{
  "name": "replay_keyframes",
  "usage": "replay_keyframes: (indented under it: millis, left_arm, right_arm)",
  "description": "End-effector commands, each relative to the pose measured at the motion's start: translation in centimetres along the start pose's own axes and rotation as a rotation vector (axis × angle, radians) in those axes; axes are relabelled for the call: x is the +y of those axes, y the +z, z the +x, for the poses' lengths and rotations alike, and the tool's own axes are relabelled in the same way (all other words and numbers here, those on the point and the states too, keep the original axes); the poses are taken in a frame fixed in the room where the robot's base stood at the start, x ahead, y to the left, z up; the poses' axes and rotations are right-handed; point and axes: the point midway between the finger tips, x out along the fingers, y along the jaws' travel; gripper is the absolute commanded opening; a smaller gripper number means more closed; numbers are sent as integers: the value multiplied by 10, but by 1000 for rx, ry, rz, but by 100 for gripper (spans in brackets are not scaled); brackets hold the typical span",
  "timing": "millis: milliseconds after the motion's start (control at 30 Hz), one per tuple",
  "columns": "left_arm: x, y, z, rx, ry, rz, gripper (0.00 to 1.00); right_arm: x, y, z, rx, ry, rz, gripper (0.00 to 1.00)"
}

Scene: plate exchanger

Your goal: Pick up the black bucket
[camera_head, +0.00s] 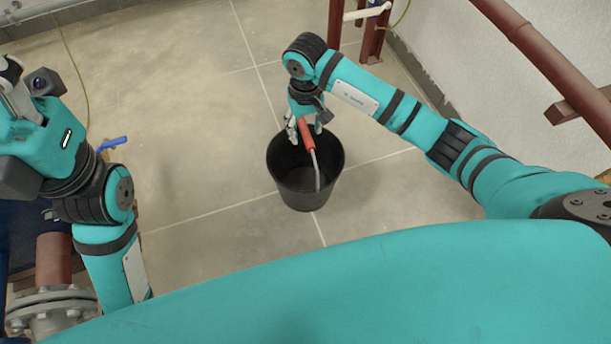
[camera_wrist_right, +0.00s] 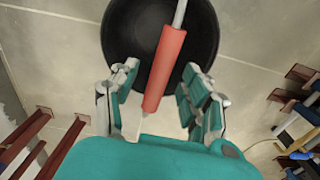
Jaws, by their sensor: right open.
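The black bucket (camera_head: 301,185) stands upright on the tiled floor in the middle of the head view. It also shows at the top of the right wrist view (camera_wrist_right: 127,33). A red grip on a thin grey handle (camera_head: 308,136) rises at the bucket's far side. My right gripper (camera_head: 304,128) is at the far rim, above the bucket. In the right wrist view, its open fingers (camera_wrist_right: 165,95) stand on either side of the red grip (camera_wrist_right: 164,68), with space visible beside it. My left gripper (camera_head: 18,95) is at the far left, away from the bucket; its fingers are unclear.
A pipe flange (camera_head: 50,305) and blue valve lever (camera_head: 112,144) are at the left. Dark red posts (camera_head: 372,35) stand behind, and a dark red rail (camera_head: 545,60) runs along the white wall at right. The floor around the bucket is clear.

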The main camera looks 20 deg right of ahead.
Motion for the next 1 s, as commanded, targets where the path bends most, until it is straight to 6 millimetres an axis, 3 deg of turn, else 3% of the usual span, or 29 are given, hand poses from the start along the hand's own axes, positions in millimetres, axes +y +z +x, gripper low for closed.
replay_keyframes:
  millis: [33,133,1000]
  left_arm:
    - [1,-2,-2,15,5,2,40]
    - [1,-2,2,26,10,3,40]
    - [2,-3,6,38,15,5,40]
  right_arm:
    - [0,1,12,-3,-2,0,47]
    - [0,0,18,0,-1,0,47]
    - [0,0,23,0,0,0,47]
